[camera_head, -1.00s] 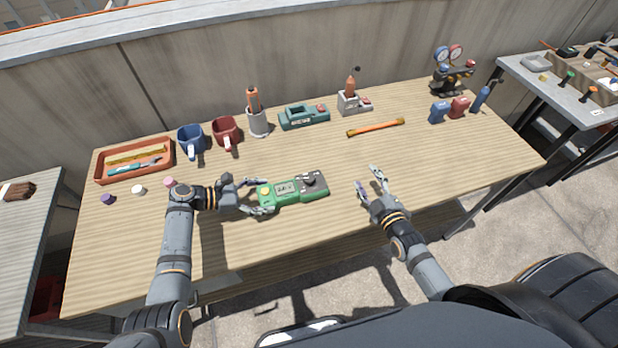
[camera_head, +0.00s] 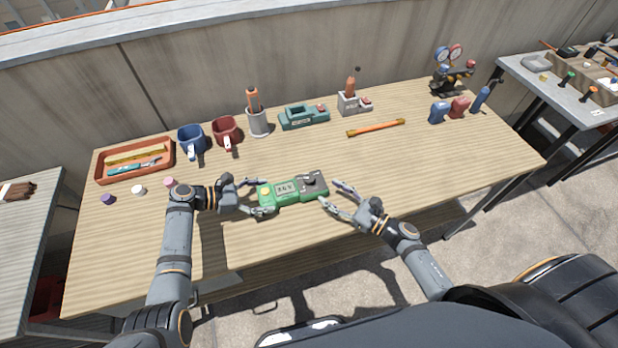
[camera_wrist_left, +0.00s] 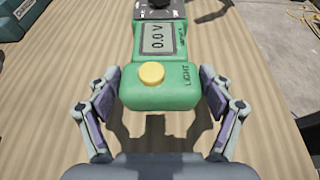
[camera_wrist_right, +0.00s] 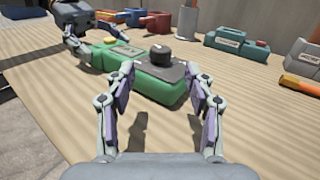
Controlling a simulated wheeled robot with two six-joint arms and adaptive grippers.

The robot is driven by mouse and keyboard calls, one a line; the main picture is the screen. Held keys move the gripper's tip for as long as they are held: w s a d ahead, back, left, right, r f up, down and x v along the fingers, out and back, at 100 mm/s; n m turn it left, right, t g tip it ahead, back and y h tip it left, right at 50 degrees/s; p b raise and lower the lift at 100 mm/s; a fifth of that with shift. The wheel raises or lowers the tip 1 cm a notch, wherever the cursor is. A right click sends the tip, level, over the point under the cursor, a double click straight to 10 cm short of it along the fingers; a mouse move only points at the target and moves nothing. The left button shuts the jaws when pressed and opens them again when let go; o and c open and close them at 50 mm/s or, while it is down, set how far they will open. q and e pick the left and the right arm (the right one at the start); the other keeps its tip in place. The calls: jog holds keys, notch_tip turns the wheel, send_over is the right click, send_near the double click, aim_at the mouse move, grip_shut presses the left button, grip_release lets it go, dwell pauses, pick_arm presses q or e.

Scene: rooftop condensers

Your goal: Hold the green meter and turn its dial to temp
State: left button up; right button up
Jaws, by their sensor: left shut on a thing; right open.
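The green meter (camera_head: 288,196) is at the table's front middle, with a dark knob-like dial (camera_head: 311,179) at its right end. Its screen reads 0.0 V in the left wrist view (camera_wrist_left: 158,39), beside a yellow button (camera_wrist_left: 152,74) and the word LIGHT. My left gripper (camera_head: 265,197) is shut on the meter's button end, one finger on each side. My right gripper (camera_head: 331,194) is open and empty just off the dial end. In the right wrist view, the dial (camera_wrist_right: 160,55) stands ahead between the fingertips. I cannot read its setting.
Behind stand a blue mug (camera_head: 191,140), red mug (camera_head: 226,131), grey holder (camera_head: 258,122), teal device (camera_head: 303,117) and grey-and-red stand (camera_head: 351,104). An orange rod (camera_head: 376,128) lies right of centre. An orange tray (camera_head: 105,178) is at left. Bare tabletop surrounds the meter.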

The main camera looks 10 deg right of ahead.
aim_at(313, 181)
jog(key=x, duration=0.9)
